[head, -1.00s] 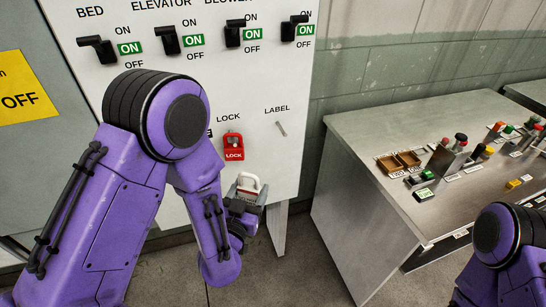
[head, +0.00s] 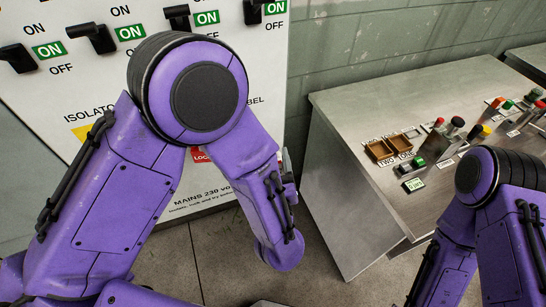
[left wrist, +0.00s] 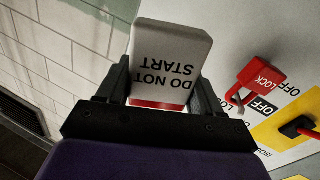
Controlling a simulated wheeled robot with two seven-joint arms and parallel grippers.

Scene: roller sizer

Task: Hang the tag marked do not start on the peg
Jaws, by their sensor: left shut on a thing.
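The tag marked do not start (left wrist: 172,48) is a white plate with a red band, upside down in the left wrist view. My left gripper (left wrist: 164,82) is shut on it, one finger along each side. In the head view my left arm hides most of that gripper and the tag. The peg is not visible now; my arm covers the panel below the partly hidden LABEL word (head: 256,100). My right gripper is out of view; only its arm shows at lower right.
A red lock (left wrist: 262,72) hangs on the white panel (head: 215,190), beside the tag in the left wrist view. Black switches (head: 92,38) with ON labels line the panel's top. A metal desk (head: 335,185) with buttons and small bins stands to the right.

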